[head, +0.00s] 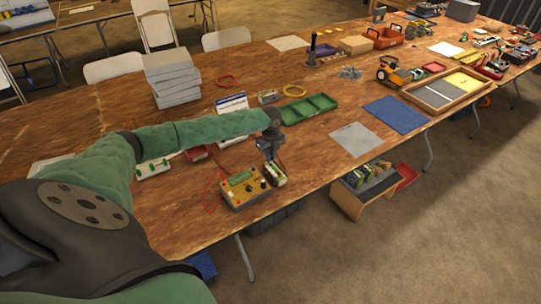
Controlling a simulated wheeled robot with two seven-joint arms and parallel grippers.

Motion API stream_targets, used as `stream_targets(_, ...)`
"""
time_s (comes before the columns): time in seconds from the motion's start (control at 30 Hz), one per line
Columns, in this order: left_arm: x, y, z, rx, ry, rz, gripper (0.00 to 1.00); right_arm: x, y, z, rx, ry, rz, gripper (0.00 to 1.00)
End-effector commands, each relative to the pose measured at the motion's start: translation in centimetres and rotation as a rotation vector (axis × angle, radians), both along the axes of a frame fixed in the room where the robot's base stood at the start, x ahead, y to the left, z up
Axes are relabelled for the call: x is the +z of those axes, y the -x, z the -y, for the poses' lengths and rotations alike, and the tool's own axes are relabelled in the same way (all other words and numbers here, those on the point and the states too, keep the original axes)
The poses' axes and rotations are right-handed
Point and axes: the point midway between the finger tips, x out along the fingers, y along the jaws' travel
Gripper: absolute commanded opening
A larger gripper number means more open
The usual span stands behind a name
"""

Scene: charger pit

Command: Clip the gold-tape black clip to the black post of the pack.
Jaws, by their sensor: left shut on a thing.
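My left gripper (270,152) points down just above a small white-and-green pack (273,174) near the table's front edge. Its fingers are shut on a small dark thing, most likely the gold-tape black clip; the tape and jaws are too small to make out. I cannot tell whether it touches the pack. The pack's posts are too small or hidden behind the gripper to tell apart. A yellow charger box (243,188) with a green screen stands just left of the pack. A thin red lead (208,193) loops at its left. My right gripper is out of view.
A green tray (309,108) lies beyond the gripper, with a grey mat (356,139) and blue mat (396,115) to the right. Grey boxes (171,80) stand stacked at the back left. Bare table (315,155) lies right of the pack; the front edge is close.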

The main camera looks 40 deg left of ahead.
Motion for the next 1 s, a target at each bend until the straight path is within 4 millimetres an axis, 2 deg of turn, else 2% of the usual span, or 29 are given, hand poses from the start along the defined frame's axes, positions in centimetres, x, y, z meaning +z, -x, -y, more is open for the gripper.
stream_targets(0.2, -0.01, 0.00, 0.02, 0.000, 0.000, 0.000, 0.01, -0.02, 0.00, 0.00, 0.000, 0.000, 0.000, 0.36)
stream_targets(0.23, -0.01, 0.00, 0.02, 0.000, 0.000, 0.000, 0.18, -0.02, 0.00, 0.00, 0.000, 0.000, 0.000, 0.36)
stream_targets(0.33, -0.01, 0.00, 0.03, 0.000, 0.000, 0.000, 0.38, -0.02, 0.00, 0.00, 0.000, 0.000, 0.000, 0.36)
stream_targets(0.37, -0.01, 0.00, 0.03, 0.000, 0.000, 0.000, 0.40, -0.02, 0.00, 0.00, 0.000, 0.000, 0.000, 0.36)
stream_targets(0.83, -0.01, 0.00, 0.03, 0.000, 0.000, 0.000, 0.40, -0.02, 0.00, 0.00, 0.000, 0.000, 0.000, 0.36)
stream_targets(0.87, -0.01, 0.00, 0.03, 0.000, 0.000, 0.000, 0.41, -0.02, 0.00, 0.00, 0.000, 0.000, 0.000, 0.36)
stream_targets(0.9, -0.01, 0.00, 0.03, 0.000, 0.000, 0.000, 0.49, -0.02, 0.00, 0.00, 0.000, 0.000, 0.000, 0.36)
stream_targets(1.0, -0.01, 0.00, 0.03, 0.000, 0.000, 0.000, 0.49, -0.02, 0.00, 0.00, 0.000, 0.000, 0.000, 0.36)
